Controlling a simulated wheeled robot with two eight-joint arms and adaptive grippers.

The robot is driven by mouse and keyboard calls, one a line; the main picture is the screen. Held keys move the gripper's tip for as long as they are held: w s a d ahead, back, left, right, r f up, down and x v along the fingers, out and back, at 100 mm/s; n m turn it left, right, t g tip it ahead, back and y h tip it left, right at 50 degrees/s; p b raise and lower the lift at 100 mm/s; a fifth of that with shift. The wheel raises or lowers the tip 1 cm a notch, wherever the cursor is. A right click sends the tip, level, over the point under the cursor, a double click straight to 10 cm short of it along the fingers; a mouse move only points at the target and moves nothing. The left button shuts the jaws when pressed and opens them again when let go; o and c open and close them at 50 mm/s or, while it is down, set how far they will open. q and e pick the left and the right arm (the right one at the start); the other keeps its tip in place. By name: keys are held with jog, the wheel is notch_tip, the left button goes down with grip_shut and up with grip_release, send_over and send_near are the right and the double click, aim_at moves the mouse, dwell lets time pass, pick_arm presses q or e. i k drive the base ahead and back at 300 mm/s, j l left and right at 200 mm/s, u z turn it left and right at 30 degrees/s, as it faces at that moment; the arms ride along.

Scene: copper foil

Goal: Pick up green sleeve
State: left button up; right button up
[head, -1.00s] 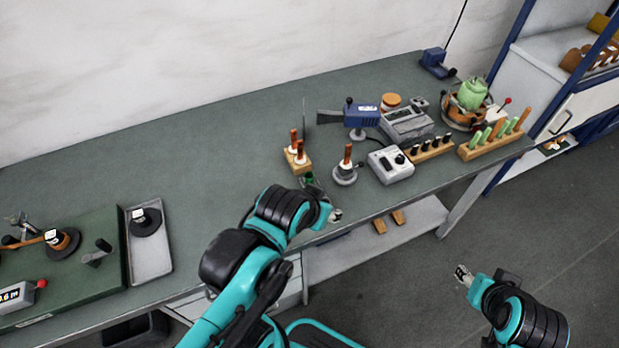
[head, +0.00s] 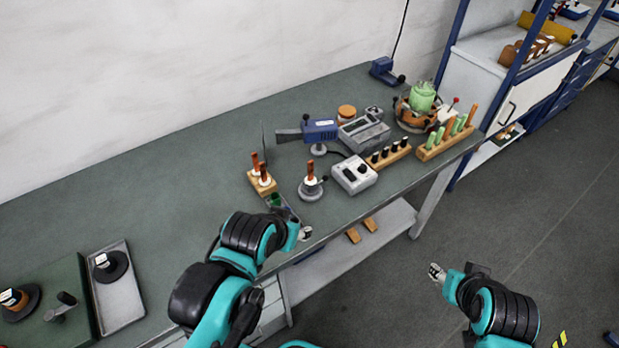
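Several slim green sleeves (head: 440,135) stand upright in a wooden rack (head: 428,154) at the right end of the bench, beside brown rods. Another small green piece (head: 275,199) shows in a grey holder near the front edge, partly behind my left arm; I cannot tell what it is. My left gripper (head: 305,233) is at the bench's front edge, close to that holder and well away from the rack. Its fingers are too small and hidden to read. My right gripper (head: 436,272) is out over the floor, apart from the bench; its finger opening is unclear.
A wooden stand with brown rods (head: 262,184), a round stand (head: 311,190), a grey control box (head: 353,174), a blue device (head: 320,129) and a green jar (head: 422,96) crowd the bench's right half. A grey tray (head: 119,296) lies left. The bench's middle left is clear.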

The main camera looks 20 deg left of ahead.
aim_at(275, 197)
jog(key=i+l+u, duration=0.15)
jog(key=u, duration=0.25)
jog(key=i+l+u, duration=0.25)
jog(key=u, duration=0.15)
jog(key=i+l+u, duration=0.25)
jog(key=u, duration=0.2)
